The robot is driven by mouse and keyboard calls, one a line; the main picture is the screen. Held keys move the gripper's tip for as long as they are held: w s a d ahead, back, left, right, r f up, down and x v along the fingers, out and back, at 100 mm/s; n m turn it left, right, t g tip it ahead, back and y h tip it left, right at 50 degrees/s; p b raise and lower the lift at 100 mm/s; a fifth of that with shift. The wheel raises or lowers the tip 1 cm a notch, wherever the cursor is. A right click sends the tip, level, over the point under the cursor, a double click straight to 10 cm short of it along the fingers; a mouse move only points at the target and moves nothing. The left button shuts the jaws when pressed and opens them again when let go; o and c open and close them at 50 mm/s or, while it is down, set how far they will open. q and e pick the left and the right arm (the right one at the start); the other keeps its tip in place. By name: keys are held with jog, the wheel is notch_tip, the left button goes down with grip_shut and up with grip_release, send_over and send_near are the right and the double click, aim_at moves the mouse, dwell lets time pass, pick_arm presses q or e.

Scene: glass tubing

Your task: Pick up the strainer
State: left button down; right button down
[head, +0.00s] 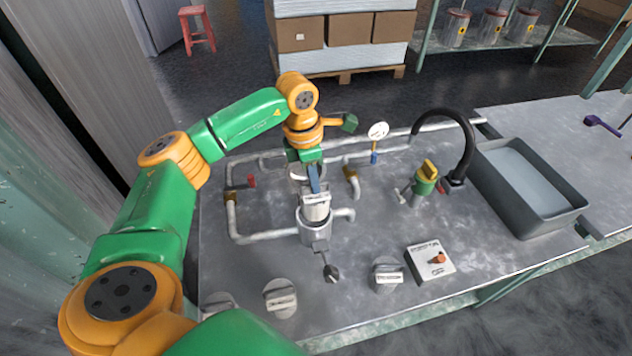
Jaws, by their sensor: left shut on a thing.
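The strainer appears to be the pale, whitish cylinder (316,208) at the middle left of the metal bench. It stands upright at the mouth of a grey cylindrical housing (314,235) in the pipework; how deep it sits inside is hard to tell. My left gripper (314,188) points down from above and is shut on the top of the strainer. The arm partly hides the pipes behind it. My right gripper is not in view.
Grey pipes (262,238) run around the housing, with a gauge (378,131) behind. A black tap (447,112) and grey sink (530,215) stand right.

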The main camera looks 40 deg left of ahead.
pick_arm(q)
notch_tip(320, 180, up, 18)
jog(key=p, duration=1.3)
